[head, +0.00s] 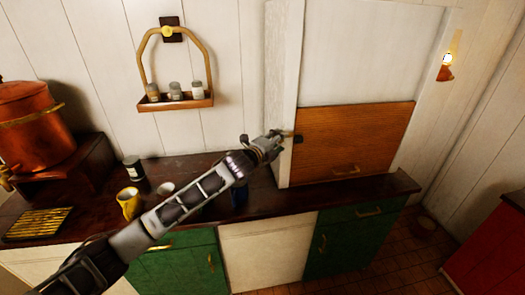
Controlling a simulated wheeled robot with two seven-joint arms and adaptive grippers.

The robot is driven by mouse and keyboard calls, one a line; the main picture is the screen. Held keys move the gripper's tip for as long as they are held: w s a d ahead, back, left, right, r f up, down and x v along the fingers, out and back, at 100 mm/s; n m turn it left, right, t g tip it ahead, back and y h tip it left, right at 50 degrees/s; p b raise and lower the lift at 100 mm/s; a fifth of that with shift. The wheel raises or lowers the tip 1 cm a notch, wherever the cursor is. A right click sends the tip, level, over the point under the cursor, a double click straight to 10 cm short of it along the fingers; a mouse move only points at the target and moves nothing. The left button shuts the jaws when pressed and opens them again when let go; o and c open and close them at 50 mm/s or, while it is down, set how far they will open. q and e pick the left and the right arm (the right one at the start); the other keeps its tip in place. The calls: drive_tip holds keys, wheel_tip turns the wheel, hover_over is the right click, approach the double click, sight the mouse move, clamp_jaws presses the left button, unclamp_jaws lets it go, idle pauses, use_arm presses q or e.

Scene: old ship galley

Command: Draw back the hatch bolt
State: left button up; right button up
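The hatch (350,135) is an orange-brown wooden panel in a white frame at the centre right of the head view. It covers the lower part of the opening, with a brass handle (347,170) near its bottom edge. A small dark bolt fitting (298,139) sits at the hatch's left edge. My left gripper (278,140) reaches in from the left, with its fingertips at the frame post just left of this fitting. The fingers are small and partly hide the bolt, so I cannot tell whether they touch or grip it. My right gripper is out of view.
A dark counter (385,187) runs below the hatch. A yellow mug (128,203), a white cup (166,189) and a dark tin (133,168) stand near my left arm. A copper pot (35,125) is far left. A hanging spice rack (176,103) is above.

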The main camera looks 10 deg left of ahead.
use_arm(q)
drive_tip(key=v, duration=1.1)
drive_tip(key=shift+w, duration=0.1)
idle(0.5)
